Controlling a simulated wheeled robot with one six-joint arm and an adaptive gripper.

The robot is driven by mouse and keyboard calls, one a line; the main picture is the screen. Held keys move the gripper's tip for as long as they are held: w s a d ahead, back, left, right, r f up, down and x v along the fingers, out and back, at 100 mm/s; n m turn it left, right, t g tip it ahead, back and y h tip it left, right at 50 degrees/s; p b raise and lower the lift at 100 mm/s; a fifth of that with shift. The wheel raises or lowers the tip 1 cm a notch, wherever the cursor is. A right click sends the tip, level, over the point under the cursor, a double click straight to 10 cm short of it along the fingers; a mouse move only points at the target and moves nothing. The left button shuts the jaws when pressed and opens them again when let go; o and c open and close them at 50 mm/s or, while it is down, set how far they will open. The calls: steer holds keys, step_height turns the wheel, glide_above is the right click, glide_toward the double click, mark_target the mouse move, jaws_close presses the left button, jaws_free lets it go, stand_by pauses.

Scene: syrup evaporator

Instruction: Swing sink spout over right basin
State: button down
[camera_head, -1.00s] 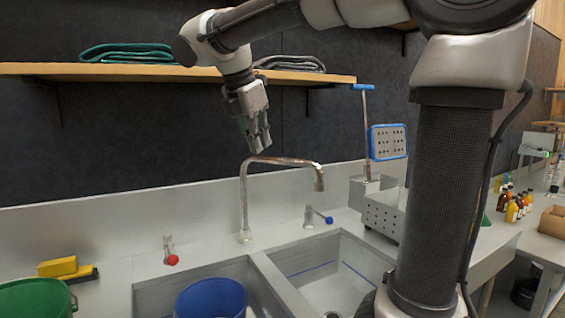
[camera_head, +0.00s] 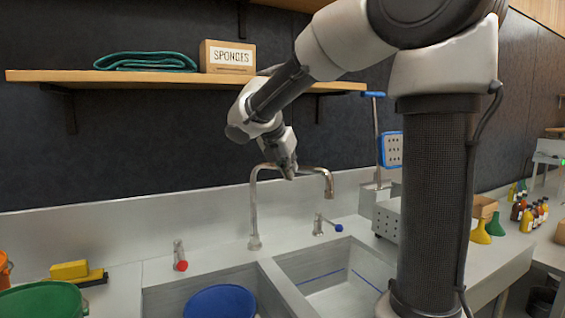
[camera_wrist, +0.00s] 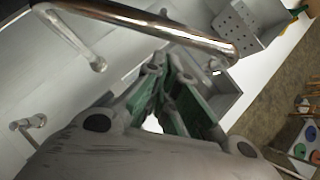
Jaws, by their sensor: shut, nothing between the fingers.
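The sink spout (camera_head: 292,168) is a metal tube that rises from behind the sink and bends right, its end pointing down toward the right basin's back side. The right basin (camera_head: 318,272) is empty, with a blue line on its wall. My gripper (camera_head: 289,176) is shut and empty, pointing down at the middle of the spout's horizontal arm and overlapping it in the head view. In the wrist view the spout (camera_wrist: 160,27) crosses just beyond my fingers (camera_wrist: 168,68). I cannot tell whether they touch.
A blue bucket (camera_head: 220,302) stands in the left basin. A red-knobbed tap (camera_head: 180,257) and a blue-knobbed tap (camera_head: 326,225) stand behind the basins. A shelf (camera_head: 150,78) with a sponges box (camera_head: 227,57) is above. A perforated metal box (camera_head: 388,219) stands right of the spout.

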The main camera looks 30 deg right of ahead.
mark_target(299, 171)
steer(key=shift+w+d+f, duration=0.2)
steer(key=shift+w+d, duration=0.35)
steer(key=shift+d, duration=0.2)
steer(key=shift+w+d, duration=0.25)
steer(key=shift+d, duration=0.35)
steer(key=shift+w+d, duration=0.25)
steer(key=shift+d, duration=0.35)
